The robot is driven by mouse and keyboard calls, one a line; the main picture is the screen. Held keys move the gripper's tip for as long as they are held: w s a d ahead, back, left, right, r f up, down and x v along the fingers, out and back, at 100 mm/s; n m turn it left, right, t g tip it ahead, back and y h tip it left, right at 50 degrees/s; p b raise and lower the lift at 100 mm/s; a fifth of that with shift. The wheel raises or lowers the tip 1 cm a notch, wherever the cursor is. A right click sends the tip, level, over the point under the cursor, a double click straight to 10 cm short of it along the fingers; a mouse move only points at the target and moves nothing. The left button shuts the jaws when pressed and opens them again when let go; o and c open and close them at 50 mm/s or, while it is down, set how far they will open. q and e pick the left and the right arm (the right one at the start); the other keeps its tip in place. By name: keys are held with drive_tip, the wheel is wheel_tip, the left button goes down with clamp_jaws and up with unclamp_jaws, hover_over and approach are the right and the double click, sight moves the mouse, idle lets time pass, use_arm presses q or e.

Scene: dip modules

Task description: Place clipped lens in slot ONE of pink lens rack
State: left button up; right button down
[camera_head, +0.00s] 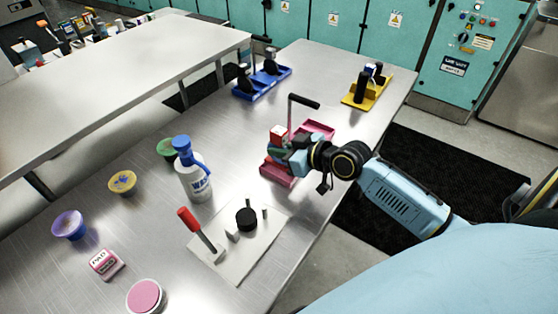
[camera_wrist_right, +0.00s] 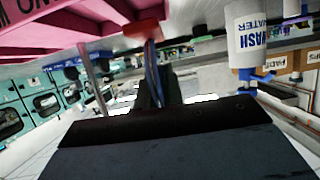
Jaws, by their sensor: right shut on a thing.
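The pink lens rack (camera_head: 276,174) stands on the right part of the steel table. A post with a black handle (camera_head: 304,101) rises beside it. My right gripper (camera_head: 287,155) is over the rack, covering its middle. It is shut on a small red-and-white piece (camera_head: 277,132), seemingly the lens clip; its red part shows past the fingers (camera_wrist_right: 157,85) in the right wrist view (camera_wrist_right: 144,28). I cannot make out the lens itself. In that view the lettered rack side (camera_wrist_right: 60,25) is at upper left, close to the clip; contact and slot cannot be told. My left gripper is out of view.
A white wash bottle (camera_head: 193,180) stands left of the rack. A pale mat (camera_head: 255,250) holds a red-handled tool (camera_head: 195,227) and a black disc (camera_head: 246,219). A blue rack (camera_head: 262,83) and a yellow rack (camera_head: 367,92) stand farther back. Several bowls are at left.

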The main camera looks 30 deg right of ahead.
sight(274, 159)
wheel_tip(274, 159, down, 3)
drive_tip(key=shift+f+b, duration=0.2)
drive_tip(key=shift+b, duration=0.15)
drive_tip(key=shift+f, duration=0.1)
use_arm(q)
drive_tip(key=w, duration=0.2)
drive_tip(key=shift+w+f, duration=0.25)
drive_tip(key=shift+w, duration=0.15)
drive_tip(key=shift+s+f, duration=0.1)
use_arm(e)
drive_tip(key=shift+f, duration=0.1)
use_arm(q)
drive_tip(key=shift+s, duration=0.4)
use_arm(e)
drive_tip(key=c, duration=1.5)
unclamp_jaws()
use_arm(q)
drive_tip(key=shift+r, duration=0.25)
use_arm(e)
drive_tip(key=v, duration=1.2)
drive_tip(key=shift+w, duration=0.1)
